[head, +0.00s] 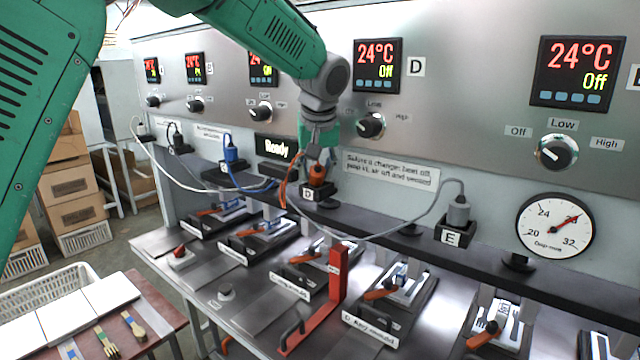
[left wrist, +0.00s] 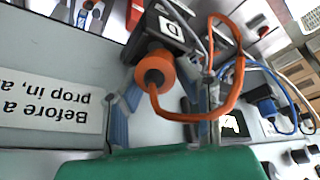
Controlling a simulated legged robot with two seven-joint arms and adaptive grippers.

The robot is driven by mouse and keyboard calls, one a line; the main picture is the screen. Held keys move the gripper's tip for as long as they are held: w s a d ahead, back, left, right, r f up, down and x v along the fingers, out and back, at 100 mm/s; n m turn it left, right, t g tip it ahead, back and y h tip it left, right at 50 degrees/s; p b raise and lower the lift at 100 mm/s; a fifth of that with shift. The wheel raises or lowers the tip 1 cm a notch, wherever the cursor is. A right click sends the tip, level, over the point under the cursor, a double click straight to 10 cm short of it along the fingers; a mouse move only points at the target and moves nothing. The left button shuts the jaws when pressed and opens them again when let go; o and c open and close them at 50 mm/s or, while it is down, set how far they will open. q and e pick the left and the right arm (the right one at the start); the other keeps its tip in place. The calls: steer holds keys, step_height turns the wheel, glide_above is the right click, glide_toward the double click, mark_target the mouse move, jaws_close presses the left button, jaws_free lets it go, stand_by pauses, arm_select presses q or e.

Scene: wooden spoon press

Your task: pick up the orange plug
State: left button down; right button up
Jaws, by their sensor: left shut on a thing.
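The orange plug (head: 317,174) stands upright at the black socket block marked D (head: 320,194) on the dark shelf, with its orange cord looping down beside it. My left gripper (head: 318,152) points down from above and is shut on the plug. In the left wrist view, the round orange plug (left wrist: 155,70) lies between the finger parts, close against the block with the D label (left wrist: 171,27). I cannot tell how deep the plug sits in the block. My right gripper is in neither view.
A grey plug (head: 458,212) stands in block E to the right, and a blue plug (head: 231,153) to the left. A grey cable (head: 400,226) hangs in front of the shelf. A red upright bracket (head: 337,278) and several presses with orange handles stand below.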

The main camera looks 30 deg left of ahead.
arm_select(q)
steer(key=shift+a+f, duration=0.2)
steer(key=shift+f, duration=0.1)
steer(key=shift+w+d+r, duration=0.1)
steer(key=shift+r, duration=0.1)
